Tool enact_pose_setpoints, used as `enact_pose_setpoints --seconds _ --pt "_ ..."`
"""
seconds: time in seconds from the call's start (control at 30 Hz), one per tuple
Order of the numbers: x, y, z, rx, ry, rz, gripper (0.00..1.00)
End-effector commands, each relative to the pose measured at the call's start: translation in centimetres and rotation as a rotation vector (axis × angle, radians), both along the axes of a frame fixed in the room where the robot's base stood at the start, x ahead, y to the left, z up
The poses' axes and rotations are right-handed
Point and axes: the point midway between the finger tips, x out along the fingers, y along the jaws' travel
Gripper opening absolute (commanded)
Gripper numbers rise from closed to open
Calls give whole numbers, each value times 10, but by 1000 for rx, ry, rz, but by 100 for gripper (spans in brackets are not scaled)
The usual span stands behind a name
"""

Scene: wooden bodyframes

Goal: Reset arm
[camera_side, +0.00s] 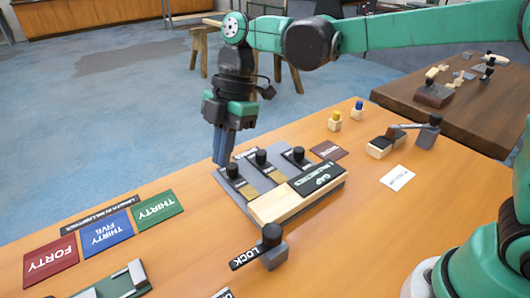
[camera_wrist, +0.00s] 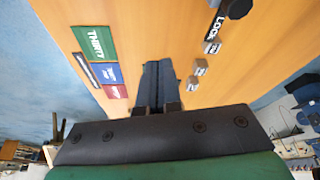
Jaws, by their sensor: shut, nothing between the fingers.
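In the side view my gripper (camera_side: 221,160) hangs from my green and black arm, fingers pointing down and pressed together, with nothing held. It is beside the rear left end of a grey fixture (camera_side: 262,178) with black knobs. I cannot tell exactly how high the fingertips are above the table. In the wrist view my gripper (camera_wrist: 158,68) shows as two dark fingers side by side over the orange tabletop. My arm reaches in from the upper right of the side view.
A wooden block with a black GAP plate (camera_side: 317,179) adjoins the fixture. A LOCK lever (camera_side: 262,250) stands in front. Green (camera_side: 157,209), blue (camera_side: 107,233) and red (camera_side: 51,261) cards lie left. Small yellow-topped (camera_side: 334,122) and blue-topped (camera_side: 357,110) blocks stand behind. Bare tabletop lies between.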

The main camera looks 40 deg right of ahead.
Motion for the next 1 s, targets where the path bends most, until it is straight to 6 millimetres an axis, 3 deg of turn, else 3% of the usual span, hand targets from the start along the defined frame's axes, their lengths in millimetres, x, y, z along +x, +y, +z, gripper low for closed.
enact_pose_setpoints --seconds 0.23,0.5,0.7,1.0 --pt "-29 -73 15 -28 -78 -749 0" --pt "-68 -137 3 121 -169 -1486 0" --pt "-82 -158 -9 241 -202 -1758 0" --pt "-84 -162 -11 268 -205 -1810 0"
